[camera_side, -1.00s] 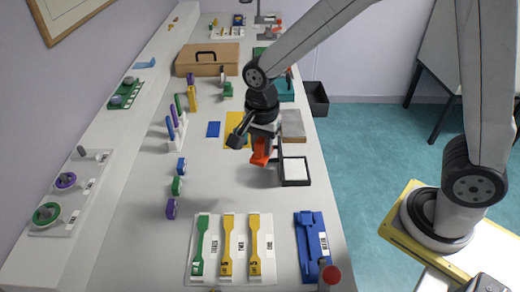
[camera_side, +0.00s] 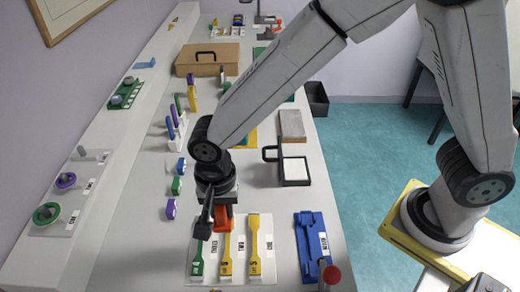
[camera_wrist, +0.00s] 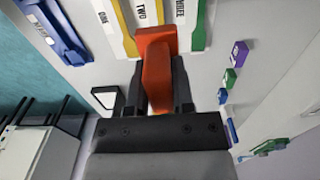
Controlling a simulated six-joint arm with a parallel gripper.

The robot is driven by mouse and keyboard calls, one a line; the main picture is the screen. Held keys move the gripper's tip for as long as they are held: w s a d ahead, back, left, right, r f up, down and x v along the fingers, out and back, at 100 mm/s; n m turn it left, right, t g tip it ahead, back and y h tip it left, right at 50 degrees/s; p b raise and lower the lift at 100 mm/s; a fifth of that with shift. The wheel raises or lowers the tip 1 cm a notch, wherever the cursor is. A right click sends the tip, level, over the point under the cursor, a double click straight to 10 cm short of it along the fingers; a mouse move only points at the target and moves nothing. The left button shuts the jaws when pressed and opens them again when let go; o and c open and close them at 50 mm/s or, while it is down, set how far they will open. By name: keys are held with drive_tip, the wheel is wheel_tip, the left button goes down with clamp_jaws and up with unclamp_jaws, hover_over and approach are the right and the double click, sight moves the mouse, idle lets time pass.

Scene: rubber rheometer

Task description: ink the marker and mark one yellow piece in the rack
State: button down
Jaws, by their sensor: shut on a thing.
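My gripper (camera_side: 221,208) is shut on an orange-red block-like marker (camera_side: 223,221), which also fills the middle of the wrist view (camera_wrist: 156,60). It hangs over the far end of the white rack (camera_side: 261,275), near the labels TWO and THREE. The rack holds a green piece (camera_side: 198,256) and two yellow pieces, the middle one (camera_side: 226,258) and the right one (camera_side: 254,248). The marker covers the middle piece's upper end. Contact and the marker's inked face cannot be made out. A black-framed white pad (camera_side: 295,170) lies behind, to the right.
A blue fixture (camera_side: 311,246) stands right of the rack, with a red knob (camera_side: 331,274) at the front edge. Small blue, green and purple blocks (camera_side: 177,186) lie to the left. A grey block (camera_side: 292,124) lies behind the pad. The bench between rack and pad is clear.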

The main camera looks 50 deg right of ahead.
drive_tip(key=shift+f, duration=0.85)
drive_tip(key=shift+f, duration=0.25)
hover_over(227, 243)
drive_tip(key=shift+f, duration=2.75)
drive_tip(key=shift+f, duration=0.55)
drive_tip(key=shift+r, duration=0.1)
drive_tip(key=shift+r, duration=3.45)
